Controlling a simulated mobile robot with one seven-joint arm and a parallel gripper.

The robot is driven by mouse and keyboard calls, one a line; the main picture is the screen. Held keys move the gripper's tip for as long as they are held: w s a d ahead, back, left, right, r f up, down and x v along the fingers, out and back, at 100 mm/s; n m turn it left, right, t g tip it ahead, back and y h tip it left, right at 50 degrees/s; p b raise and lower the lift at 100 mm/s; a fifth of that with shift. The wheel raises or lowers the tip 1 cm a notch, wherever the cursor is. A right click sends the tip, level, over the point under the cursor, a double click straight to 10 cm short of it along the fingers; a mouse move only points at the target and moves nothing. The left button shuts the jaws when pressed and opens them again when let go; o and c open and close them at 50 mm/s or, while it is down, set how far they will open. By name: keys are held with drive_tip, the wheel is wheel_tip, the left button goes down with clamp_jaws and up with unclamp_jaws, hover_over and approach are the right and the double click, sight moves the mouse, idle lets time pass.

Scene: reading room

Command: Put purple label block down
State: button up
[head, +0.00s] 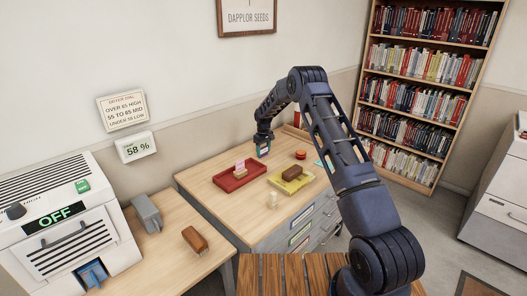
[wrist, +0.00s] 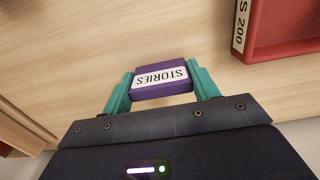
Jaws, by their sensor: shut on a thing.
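A purple block with a white label reading STORIES (wrist: 160,77) is between the teal fingers of my gripper (wrist: 161,90) in the wrist view. The fingers are shut on its two ends. The wood tabletop fills the view behind it; I cannot tell whether the block touches it. In the head view my gripper (head: 263,149) is over the back part of the wooden-topped cabinet (head: 215,172), behind the red tray (head: 227,186). The block is small and hard to make out there.
The red tray holds a pink and tan item (head: 240,169); its corner shows in the wrist view (wrist: 262,48). Bare wood surrounds the block.

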sight(264, 148)
drive_tip(key=shift+f, duration=0.15)
drive_tip(key=o, duration=1)
drive_tip(key=shift+c, duration=0.2)
wheel_tip(264, 148, up, 12)
drive_tip(key=shift+r, duration=0.25)
